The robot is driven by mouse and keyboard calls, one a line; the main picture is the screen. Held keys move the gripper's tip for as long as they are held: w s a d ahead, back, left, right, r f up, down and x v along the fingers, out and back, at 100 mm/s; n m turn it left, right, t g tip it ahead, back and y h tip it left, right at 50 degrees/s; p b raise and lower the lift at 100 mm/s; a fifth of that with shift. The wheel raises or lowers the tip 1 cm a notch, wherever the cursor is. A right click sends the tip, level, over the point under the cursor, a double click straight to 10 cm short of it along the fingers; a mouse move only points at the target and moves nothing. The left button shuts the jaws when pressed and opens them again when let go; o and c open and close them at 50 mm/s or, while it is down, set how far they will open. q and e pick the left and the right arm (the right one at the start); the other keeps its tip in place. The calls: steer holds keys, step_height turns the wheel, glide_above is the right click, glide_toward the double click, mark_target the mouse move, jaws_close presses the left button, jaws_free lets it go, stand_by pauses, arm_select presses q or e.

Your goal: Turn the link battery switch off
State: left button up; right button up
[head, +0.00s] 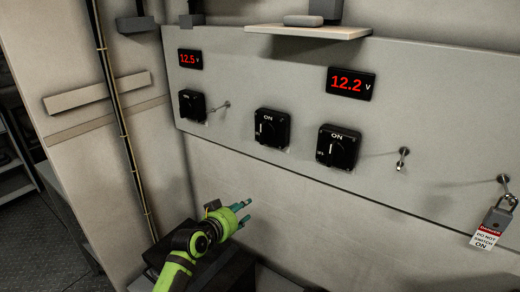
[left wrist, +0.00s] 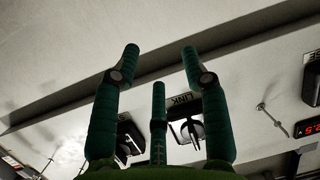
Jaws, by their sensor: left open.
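The link battery switch (head: 272,129) is the middle of three black rotary switches on the grey wall panel. Its ON mark shows at the top; the exact angle of its knob is hard to tell. In the left wrist view, which is turned over, the switch (left wrist: 187,128) carries the word LINK and sits beyond the fingers, partly hidden by one. My left gripper (head: 248,211) is below and a little left of the link switch in the head view, apart from it. Its teal fingers (left wrist: 160,62) are spread with nothing between them. My right gripper is not in view.
Other black switches flank it at left (head: 191,106) and right (head: 338,147). Red displays read 12.5 V (head: 190,59) and 12.2 V (head: 350,83). Metal pins (head: 403,158) stick out of the panel. A padlock (head: 495,219) with a danger tag hangs at right. A shelf (head: 310,32) juts out above.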

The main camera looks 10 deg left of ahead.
mark_target(262, 136)
arm_select(q)
step_height(262, 136, up, 20)
steer(key=w+d+r+m+t+h+p, duration=0.1)
steer(key=d+m+t+h, duration=0.1)
steer(key=t+h, duration=0.1)
steer(key=x, duration=0.1)
steer(key=p+x, duration=0.1)
steer(key=x, duration=0.3)
steer(key=shift+w+a+f+p, duration=0.25)
steer(key=shift+w+f+p, duration=0.05)
steer(key=shift+x, duration=0.9)
steer(key=shift+f, duration=0.15)
steer(key=shift+c, duration=0.4)
jaws_close()
